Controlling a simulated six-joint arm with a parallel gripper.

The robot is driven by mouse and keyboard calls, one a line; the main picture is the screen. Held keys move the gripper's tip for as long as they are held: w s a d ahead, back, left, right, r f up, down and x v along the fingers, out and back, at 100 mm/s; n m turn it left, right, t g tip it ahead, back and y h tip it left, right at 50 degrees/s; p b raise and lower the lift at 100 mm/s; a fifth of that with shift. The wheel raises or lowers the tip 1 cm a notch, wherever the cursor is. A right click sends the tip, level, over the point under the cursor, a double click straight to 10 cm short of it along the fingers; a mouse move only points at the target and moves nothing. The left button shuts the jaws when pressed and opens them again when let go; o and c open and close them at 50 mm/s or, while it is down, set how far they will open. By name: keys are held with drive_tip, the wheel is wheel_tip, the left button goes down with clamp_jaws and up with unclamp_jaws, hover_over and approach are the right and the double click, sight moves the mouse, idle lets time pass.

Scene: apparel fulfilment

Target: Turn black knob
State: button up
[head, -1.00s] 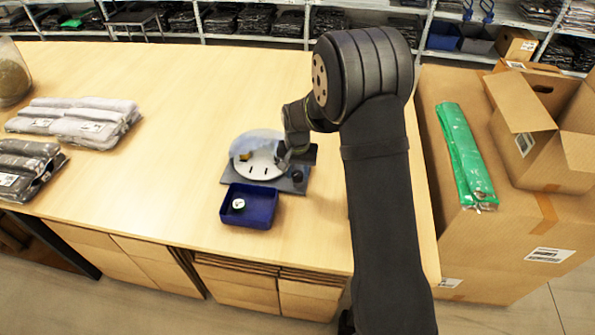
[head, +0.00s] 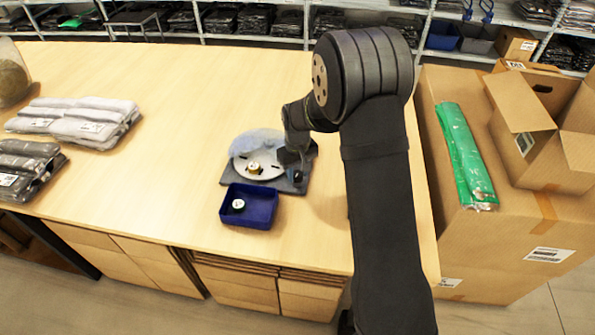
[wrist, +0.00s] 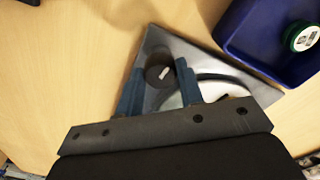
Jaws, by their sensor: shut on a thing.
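The black knob (wrist: 160,70) sits near a corner of the grey base plate (wrist: 160,42) and has a white mark on its top. My gripper (wrist: 158,88) is shut on the knob, with a blue finger on each side of it in the wrist view. In the head view my gripper (head: 291,160) is over the right side of the base plate (head: 228,177), and the knob is mostly hidden by it. A round pale disc (head: 240,167) lies on the plate, with a small gold-coloured item (head: 254,167) on it and a translucent cover (head: 256,143) at its back.
A blue tray (head: 262,222) with a small round white-topped item (head: 238,205) stands just in front of the plate. Folded garments (head: 80,120) lie at the left. Cardboard boxes (head: 490,260) and a green package (head: 463,155) are at the right. The table's middle is clear.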

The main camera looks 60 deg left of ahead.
sight(297, 174)
drive_tip(key=shift+n, duration=0.6)
drive_tip(key=o, duration=1)
drive_tip(key=shift+r, duration=0.1)
wheel_tip(297, 174, up, 17)
drive_tip(key=shift+r, duration=0.2)
drive_tip(key=shift+f, duration=0.15)
wheel_tip(297, 174, down, 17)
drive_tip(key=shift+f, duration=0.15)
idle(0.4)
